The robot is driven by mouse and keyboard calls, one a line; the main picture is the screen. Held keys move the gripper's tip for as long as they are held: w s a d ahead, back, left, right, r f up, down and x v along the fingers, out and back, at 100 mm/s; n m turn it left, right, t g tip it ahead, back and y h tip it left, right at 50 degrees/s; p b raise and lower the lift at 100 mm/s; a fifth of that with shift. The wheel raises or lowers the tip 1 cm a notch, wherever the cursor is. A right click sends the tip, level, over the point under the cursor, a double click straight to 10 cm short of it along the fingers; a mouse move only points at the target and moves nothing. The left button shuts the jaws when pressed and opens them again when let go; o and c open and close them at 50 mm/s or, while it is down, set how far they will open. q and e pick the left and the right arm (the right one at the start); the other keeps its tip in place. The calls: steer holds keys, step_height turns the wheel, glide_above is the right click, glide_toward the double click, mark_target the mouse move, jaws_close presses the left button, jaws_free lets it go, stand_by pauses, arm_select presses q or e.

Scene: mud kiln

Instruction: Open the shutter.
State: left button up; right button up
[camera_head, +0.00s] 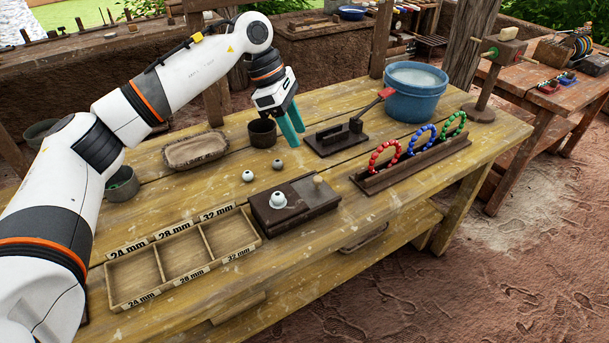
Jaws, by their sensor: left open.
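No part is plainly marked as the shutter. A small pale wooden knob (318,181) stands on that plate. A white ball-like piece (278,200) sits on the box's left part. My left gripper (292,133) has teal fingers pointing down, apart and empty, above the table between the dark cup and the black base. My right gripper is out of view.
A dark cup (262,133), a shallow clay dish (195,151) and two small balls (248,176) are near the gripper. A three-part tray (183,258) lies front left. A blue bucket (415,98) and a rack (412,165) of red, blue and green bead rings stand right.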

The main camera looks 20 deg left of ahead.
mark_target(317, 178)
arm_select(q)
steer(key=p+x, duration=0.1)
steer(key=x, duration=1.1)
steer(key=shift+s, duration=0.1)
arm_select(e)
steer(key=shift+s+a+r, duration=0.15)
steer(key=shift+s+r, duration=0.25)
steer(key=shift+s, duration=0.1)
arm_select(q)
steer(key=shift+r, duration=0.1)
jaws_close()
